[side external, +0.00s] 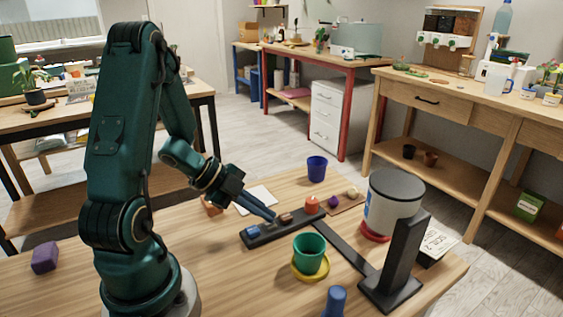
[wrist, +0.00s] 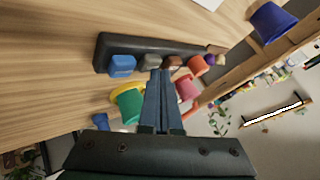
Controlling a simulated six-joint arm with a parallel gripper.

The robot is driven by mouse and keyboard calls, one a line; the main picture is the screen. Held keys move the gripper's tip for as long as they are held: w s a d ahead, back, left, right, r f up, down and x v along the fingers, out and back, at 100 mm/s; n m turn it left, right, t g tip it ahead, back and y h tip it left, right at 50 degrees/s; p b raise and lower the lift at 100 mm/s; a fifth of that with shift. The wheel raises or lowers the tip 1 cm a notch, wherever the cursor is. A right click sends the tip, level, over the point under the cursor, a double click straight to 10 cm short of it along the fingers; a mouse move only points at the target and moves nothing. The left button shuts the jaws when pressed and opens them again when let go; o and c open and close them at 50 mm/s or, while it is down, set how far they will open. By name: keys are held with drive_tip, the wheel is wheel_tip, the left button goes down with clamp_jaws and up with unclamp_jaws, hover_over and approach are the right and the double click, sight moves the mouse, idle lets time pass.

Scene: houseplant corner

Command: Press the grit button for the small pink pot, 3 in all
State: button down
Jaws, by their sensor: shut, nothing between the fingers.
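A dark button strip (wrist: 185,47) lies on the table with a blue button (wrist: 121,65), a grey button (wrist: 152,61) and a brown button (wrist: 173,62) in a row. No button label is readable. My gripper (wrist: 161,74) is shut and empty, pointing down at the strip; its tips are by the grey button, and I cannot tell whether they touch it. My gripper (side external: 272,217) hides the grey button in the side view.
A green pot (side external: 309,250) stands on a yellow saucer in front of the strip. A white canister (side external: 390,205) and a black post (side external: 400,260) stand to the right. A blue pot (side external: 317,168) is behind.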

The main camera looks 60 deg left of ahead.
sight(264, 222)
drive_tip(key=shift+f, duration=0.15)
idle(0.4)
drive_tip(key=shift+r, duration=0.95)
drive_tip(key=shift+r, duration=2.5)
idle(0.4)
wheel_tip(264, 222, up, 4)
drive_tip(key=shift+f, duration=0.1)
drive_tip(key=shift+f, duration=0.1)
idle(0.4)
